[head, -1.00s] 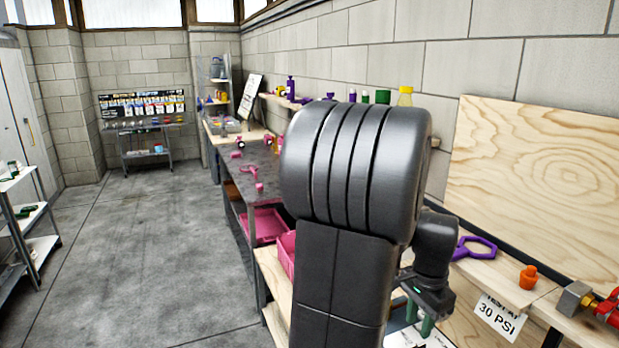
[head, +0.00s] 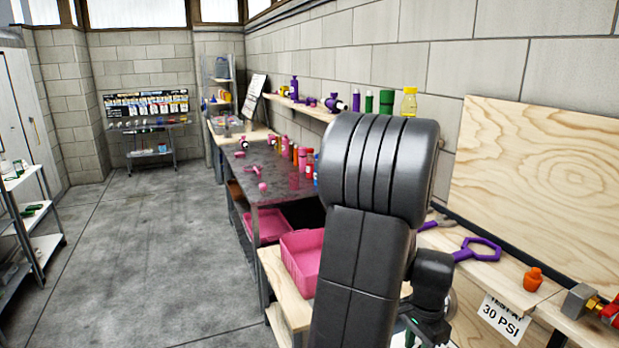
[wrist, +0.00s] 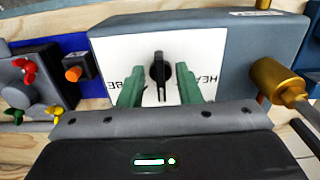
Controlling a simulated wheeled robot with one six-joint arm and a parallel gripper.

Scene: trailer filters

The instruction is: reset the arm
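My arm stands in the middle right of the head view, its large dark links hiding part of the bench. My gripper shows in the wrist view (wrist: 160,88) with two green fingers apart and nothing held between them. A black knob (wrist: 160,70) on a white label panel (wrist: 210,52) shows between the fingers. I cannot tell whether the fingers touch the panel. In the head view the fingers are mostly hidden at the bottom edge.
A grey housing with a brass fitting (wrist: 275,78) is right of my gripper; red, green and yellow handles (wrist: 28,72) are left.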

